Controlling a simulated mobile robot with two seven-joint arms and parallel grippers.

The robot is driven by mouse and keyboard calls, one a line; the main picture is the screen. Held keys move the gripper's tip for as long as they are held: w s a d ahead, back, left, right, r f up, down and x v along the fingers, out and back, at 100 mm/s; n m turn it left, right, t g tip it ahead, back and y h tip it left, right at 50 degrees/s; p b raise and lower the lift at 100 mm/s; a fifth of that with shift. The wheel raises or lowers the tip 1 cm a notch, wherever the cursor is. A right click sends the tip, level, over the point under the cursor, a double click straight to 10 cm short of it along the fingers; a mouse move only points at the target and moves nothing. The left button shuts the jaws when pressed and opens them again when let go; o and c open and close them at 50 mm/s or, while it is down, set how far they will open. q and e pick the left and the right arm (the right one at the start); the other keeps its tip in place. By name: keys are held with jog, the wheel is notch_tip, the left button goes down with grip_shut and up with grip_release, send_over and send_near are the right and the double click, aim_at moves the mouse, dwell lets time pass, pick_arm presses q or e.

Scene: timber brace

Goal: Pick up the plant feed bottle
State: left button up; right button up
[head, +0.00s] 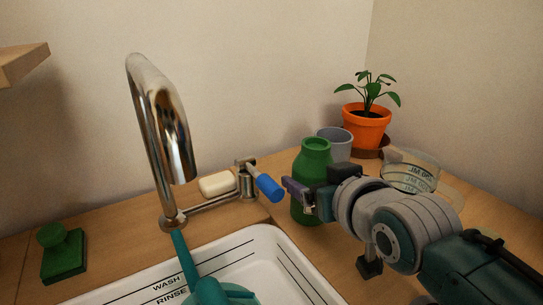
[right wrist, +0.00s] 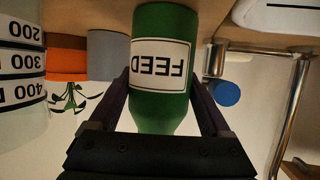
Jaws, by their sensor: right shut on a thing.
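The plant feed bottle (head: 314,160) is green and stands upright on the wooden counter to the right of the sink. In the right wrist view the bottle (right wrist: 163,115) appears upside down, with a white label reading FEED. My right gripper (head: 305,194) reaches it from the right in the head view. Its two dark fingers (right wrist: 163,105) lie on either side of the bottle and are shut on it. The bottle's base looks to be at counter level; I cannot tell whether it is lifted. My left gripper is not in view.
A grey cup (head: 336,143), a potted plant (head: 364,127) and a clear measuring jug (head: 410,171) stand behind and right of the bottle. The chrome tap (head: 160,130) with a blue handle (head: 269,188), soap (head: 217,184) and white sink (head: 262,240) are left. A green scrubber (head: 63,256) sits far left.

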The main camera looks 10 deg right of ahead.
grip_shut()
jog(key=shift+r, duration=0.1)
notch_tip(320, 180, up, 20)
jog(key=p, duration=0.6)
jog(key=shift+p, duration=0.4)
